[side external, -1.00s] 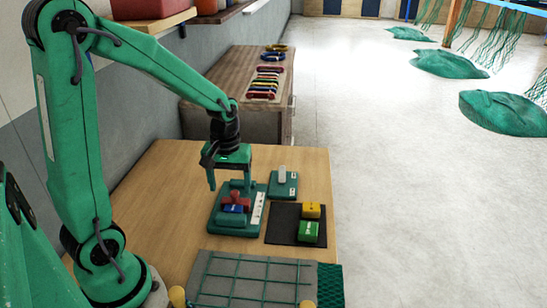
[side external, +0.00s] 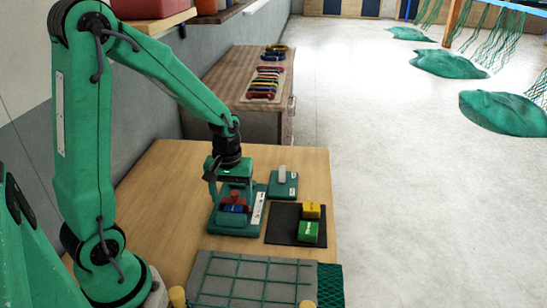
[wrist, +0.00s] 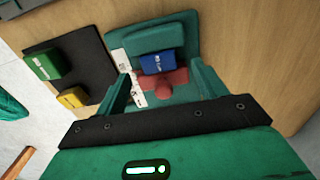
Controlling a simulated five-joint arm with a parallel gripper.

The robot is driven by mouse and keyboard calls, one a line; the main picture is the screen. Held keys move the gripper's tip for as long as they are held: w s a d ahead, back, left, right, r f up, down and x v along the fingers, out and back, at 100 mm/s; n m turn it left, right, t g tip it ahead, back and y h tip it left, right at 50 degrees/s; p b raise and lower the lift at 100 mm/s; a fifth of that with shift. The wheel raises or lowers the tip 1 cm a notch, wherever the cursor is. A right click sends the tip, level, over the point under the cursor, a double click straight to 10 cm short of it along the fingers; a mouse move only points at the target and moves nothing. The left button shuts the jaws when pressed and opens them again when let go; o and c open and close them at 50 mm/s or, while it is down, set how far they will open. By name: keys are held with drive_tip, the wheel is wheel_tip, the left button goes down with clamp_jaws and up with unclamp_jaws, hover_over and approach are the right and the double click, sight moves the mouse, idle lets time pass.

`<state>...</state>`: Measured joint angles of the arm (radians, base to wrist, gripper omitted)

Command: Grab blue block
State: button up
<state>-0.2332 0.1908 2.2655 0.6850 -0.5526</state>
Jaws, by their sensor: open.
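The blue block (side external: 233,208) sits in a teal fixture (side external: 230,226) on the wooden table, close to a red knobbed part (side external: 235,196). In the wrist view the blue block (wrist: 157,63) shows a white label and lies between a teal bar and the red part (wrist: 172,80). My gripper (side external: 234,198) is open above the fixture, pointing down. In the wrist view the fingers of my gripper (wrist: 162,80) stand on either side of the red part, with the blue block just ahead between their tips. Nothing is held.
A black mat (side external: 283,224) with a yellow block (side external: 311,210) and a green block (side external: 309,231) lies to the right. A small teal stand (side external: 283,186) is behind it. A grey gridded panel (side external: 250,278) fills the table front.

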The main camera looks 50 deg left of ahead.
sight(233, 207)
drive_tip(key=shift+d+f, duration=0.1)
drive_tip(key=shift+f, duration=1.95)
drive_tip(key=c, duration=1.1)
drive_tip(key=shift+r, duration=0.15)
drive_tip(key=shift+c, duration=0.2)
drive_tip(key=shift+r, duration=0.75)
drive_tip(key=r, duration=0.2)
drive_tip(key=shift+d+r, duration=0.3)
drive_tip(key=shift+r, duration=0.05)
drive_tip(key=s+d+r, duration=0.3)
drive_tip(key=d+r, duration=0.3)
drive_tip(key=d, duration=0.4)
drive_tip(key=shift+s+d+r, duration=0.25)
drive_tip(key=shift+s, duration=0.05)
